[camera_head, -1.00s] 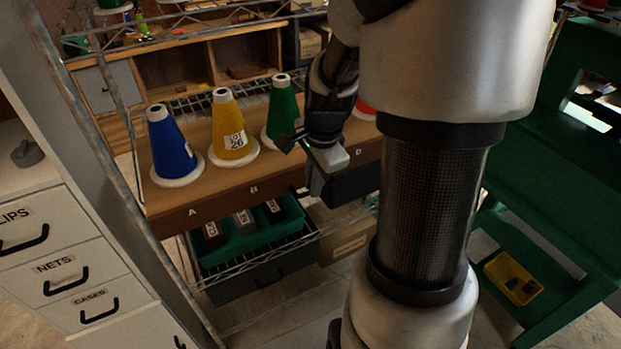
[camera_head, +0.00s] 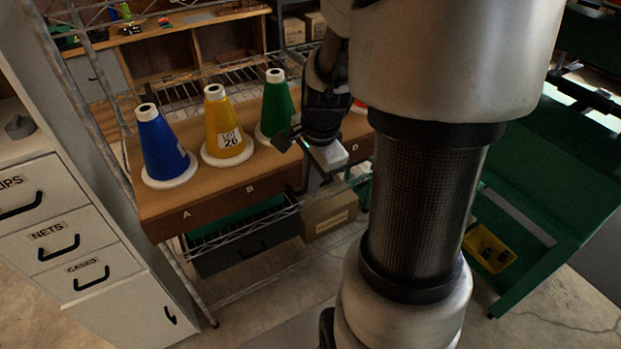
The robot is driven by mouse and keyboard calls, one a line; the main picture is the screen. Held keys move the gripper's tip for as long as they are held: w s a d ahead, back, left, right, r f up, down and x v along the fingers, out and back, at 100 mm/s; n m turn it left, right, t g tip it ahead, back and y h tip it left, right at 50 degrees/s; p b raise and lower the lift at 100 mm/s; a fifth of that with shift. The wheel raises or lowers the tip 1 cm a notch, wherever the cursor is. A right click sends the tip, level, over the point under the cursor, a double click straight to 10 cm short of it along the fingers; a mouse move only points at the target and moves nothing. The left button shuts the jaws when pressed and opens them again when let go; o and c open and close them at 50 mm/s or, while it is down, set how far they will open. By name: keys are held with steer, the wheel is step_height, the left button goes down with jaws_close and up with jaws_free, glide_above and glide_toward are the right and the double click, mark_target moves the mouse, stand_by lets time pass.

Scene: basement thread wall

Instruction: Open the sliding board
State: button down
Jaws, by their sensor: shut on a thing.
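The sliding board (camera_head: 205,207) is a brown wooden shelf with letters A, B and D showing on its front edge. It carries a blue cone (camera_head: 163,150), a yellow cone (camera_head: 226,128) labelled 26 and a green cone (camera_head: 277,105), all upright on white bases. A red thing, mostly hidden by my arm, is further right. My gripper (camera_head: 309,182) is at the board's front edge, right of B. It is shut on what appears to be a dark handle there; the contact is small and partly hidden.
Below the board are a green tray (camera_head: 235,218), a dark bin (camera_head: 245,248) and a cardboard box (camera_head: 330,215) on a wire rack. A white drawer cabinet (camera_head: 60,215) stands close at left. A green bench (camera_head: 540,200) stands at right. Open floor lies in front.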

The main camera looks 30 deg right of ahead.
steer(key=c, duration=1.8)
jaws_free()
steer(key=shift+c, duration=0.2)
steer(key=s+r+p, duration=0.3)
steer(key=r+p, duration=0.9)
steer(key=r, duration=0.5)
steer(key=shift+r, duration=0.1)
steer(key=w+a+r+n+t+b, duration=0.1)
steer(key=a+r+n+t, duration=0.1)
steer(key=a+r+n, duration=0.5)
steer(key=s+a+r+n+t+p, duration=0.1)
steer(key=s+a+r+n, duration=0.3)
steer(key=s+n, duration=0.5)
steer(key=shift+s+a+r+n+t, duration=0.2)
steer(key=shift+a+n+t, duration=0.15)
steer(key=shift+n, duration=0.35)
